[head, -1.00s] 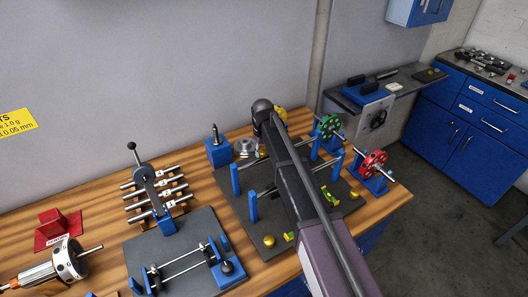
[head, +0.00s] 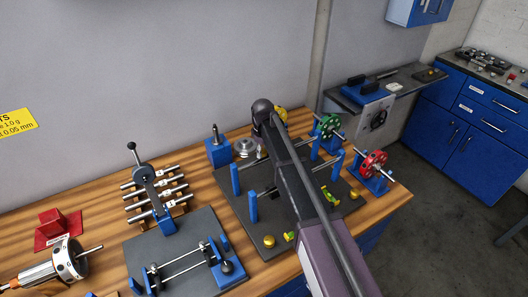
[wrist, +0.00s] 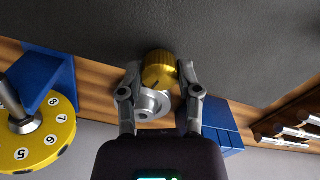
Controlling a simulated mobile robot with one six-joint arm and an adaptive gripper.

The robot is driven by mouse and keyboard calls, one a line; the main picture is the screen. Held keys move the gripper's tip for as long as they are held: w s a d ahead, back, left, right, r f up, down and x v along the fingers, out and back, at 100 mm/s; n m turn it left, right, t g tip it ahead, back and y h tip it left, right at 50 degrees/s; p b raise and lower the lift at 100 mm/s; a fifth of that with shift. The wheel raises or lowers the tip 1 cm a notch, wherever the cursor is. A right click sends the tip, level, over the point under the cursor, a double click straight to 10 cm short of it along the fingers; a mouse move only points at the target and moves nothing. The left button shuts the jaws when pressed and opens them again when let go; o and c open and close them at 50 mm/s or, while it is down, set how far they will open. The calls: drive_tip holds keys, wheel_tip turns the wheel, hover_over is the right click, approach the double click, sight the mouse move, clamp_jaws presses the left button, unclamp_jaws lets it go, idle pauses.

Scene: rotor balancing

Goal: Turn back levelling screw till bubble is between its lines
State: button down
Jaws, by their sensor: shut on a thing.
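My gripper (wrist: 159,80) is shut on a brass, ridged levelling screw (wrist: 158,66) at the edge of the dark base plate (wrist: 220,30) in the wrist view. One finger is on each side of the screw. In the head view my arm hides the gripper and the held screw. Two other brass screws show there, at the plate's near side (head: 269,241) and right side (head: 354,194). Two small yellow-green level vials lie on the plate, one near the front (head: 289,236) and one farther right (head: 330,197). The bubbles are too small to read.
Blue posts (head: 252,206) and rails stand on the plate around my arm. A silver stepped part (head: 245,147) and a blue block (head: 218,152) are behind it. A yellow numbered disc (wrist: 40,140) is at the wrist view's left. Green (head: 328,126) and red (head: 373,164) rotors stand right.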

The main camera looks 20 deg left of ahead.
drive_tip(key=shift+c, duration=1.5)
unclamp_jaws()
drive_tip(key=shift+r, duration=0.15)
